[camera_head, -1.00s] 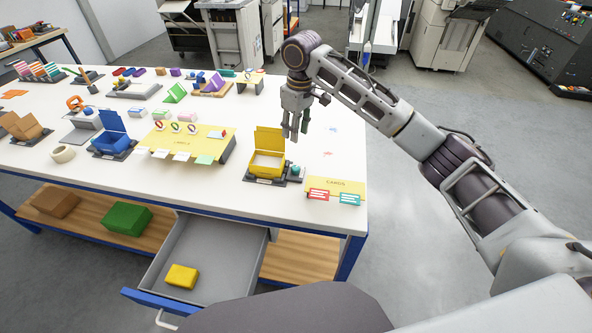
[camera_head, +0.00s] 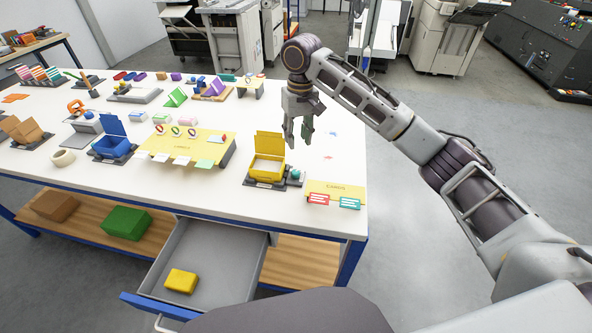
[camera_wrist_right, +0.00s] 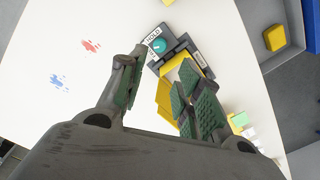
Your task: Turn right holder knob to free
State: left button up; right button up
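The right holder is a yellow open-lidded box (camera_head: 268,165) on a dark base near the table's right front. Its small teal knob (camera_head: 296,174) sits at the base's right end. In the right wrist view the knob (camera_wrist_right: 159,46) shows beside a white label reading HOLD (camera_wrist_right: 153,34); any pointer on the knob is too small to read. My right gripper (camera_head: 298,141) hangs pointing down above the table, behind and above the knob, touching nothing. In the right wrist view its green-padded fingers (camera_wrist_right: 160,78) are spread apart and empty. My left gripper is out of view.
A yellow cards panel (camera_head: 335,188) with red and teal cards lies right of the holder. A yellow board (camera_head: 187,144) and a blue box (camera_head: 112,146) stand to the left. An open grey drawer (camera_head: 222,265) holds a yellow block (camera_head: 181,281). The table right of the gripper is mostly clear.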

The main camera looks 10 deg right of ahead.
aim_at(296, 172)
jog(key=shift+f, duration=0.15)
jog(key=shift+a+f, duration=0.15)
jog(key=shift+f, duration=3.25)
jog(key=shift+a+f, duration=0.1)
jog(key=shift+f, duration=3.25)
jog(key=c, duration=0.7)
jog(key=shift+c, duration=0.2)
jog(key=shift+p, duration=0.3)
